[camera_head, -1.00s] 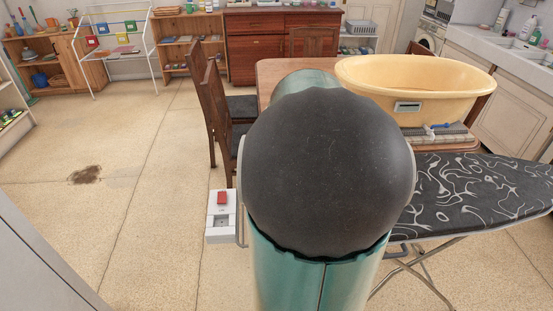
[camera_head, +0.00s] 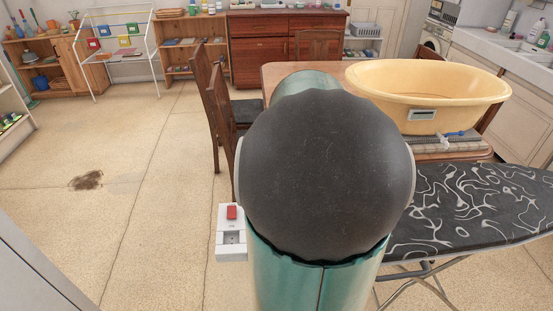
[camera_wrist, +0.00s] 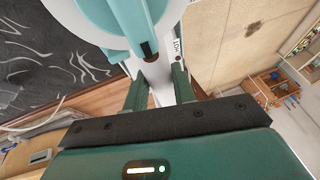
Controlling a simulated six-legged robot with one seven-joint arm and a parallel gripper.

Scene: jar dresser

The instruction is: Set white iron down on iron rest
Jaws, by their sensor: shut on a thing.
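The white iron (camera_wrist: 158,75), with teal parts, shows in the wrist view at the top middle. My gripper (camera_wrist: 158,88) is shut on it, with one dark green finger on each side of its white part. In the head view my own arm hides both the gripper and the iron. The ironing board (camera_head: 470,210), dark with white swirls, stands at the right in the head view; it also shows at the left of the wrist view (camera_wrist: 40,60).
A yellow tub (camera_head: 425,85) stands on the wooden table (camera_head: 285,75) behind the board.

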